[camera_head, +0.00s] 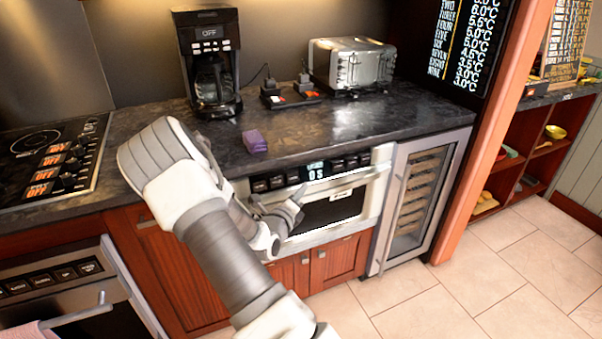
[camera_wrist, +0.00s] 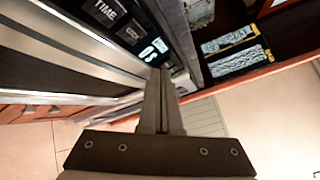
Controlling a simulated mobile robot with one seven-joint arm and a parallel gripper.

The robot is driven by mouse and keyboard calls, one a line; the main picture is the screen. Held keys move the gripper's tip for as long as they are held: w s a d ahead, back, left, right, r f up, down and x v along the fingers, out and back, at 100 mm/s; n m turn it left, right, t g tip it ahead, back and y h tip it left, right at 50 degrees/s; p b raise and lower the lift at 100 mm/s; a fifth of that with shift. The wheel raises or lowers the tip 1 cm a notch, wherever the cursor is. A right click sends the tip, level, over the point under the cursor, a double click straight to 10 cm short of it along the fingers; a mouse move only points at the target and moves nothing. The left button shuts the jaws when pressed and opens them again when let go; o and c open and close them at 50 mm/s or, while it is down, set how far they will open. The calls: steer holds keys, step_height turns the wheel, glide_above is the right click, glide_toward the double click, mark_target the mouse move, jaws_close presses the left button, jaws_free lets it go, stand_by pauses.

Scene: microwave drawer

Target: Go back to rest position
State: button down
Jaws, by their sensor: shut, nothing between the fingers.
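My gripper (camera_head: 297,194) is in front of the microwave drawer (camera_head: 352,188), close to its control panel and front. In the wrist view my two fingers (camera_wrist: 158,75) lie together with nothing between them. The microwave drawer front (camera_wrist: 65,70) fills the left of the wrist view, with buttons and a lit display beside the fingertips. In the head view the display (camera_head: 317,170) reads 0 S. My arm hides the left part of the microwave drawer. I cannot tell whether the drawer is fully closed or slightly open.
The dark counter (camera_head: 350,112) holds a coffee maker (camera_head: 211,62), a toaster (camera_head: 352,64) and a small purple block (camera_head: 254,141). A stove (camera_head: 50,160) is at left, a wine cooler (camera_head: 424,195) at right. The tiled floor (camera_head: 480,270) at right is clear.

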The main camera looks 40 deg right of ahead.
steer(key=s+a+r+m+g+y+p, duration=0.4)
steer(key=s+r+m+g, duration=0.5)
steer(key=s+r+m, duration=0.95)
steer(key=s+a+r+m+t+y+p, duration=0.2)
steer(key=a+r+m+y, duration=0.1)
steer(key=a, duration=0.5)
steer(key=s+a+r+m+t+y+p, duration=0.2)
steer(key=a+r+m+y, duration=0.2)
steer(key=a+m, duration=0.4)
steer(key=s+a+r+m+t+y+p, duration=0.1)
steer(key=a+r+m, duration=0.4)
steer(key=a, duration=0.5)
steer(key=s+m+y+p, duration=0.1)
steer(key=y, duration=0.1)
steer(key=shift+s+t+y+p, duration=0.3)
steer(key=shift+s+t+y, duration=0.05)
steer(key=shift+t+y, duration=0.05)
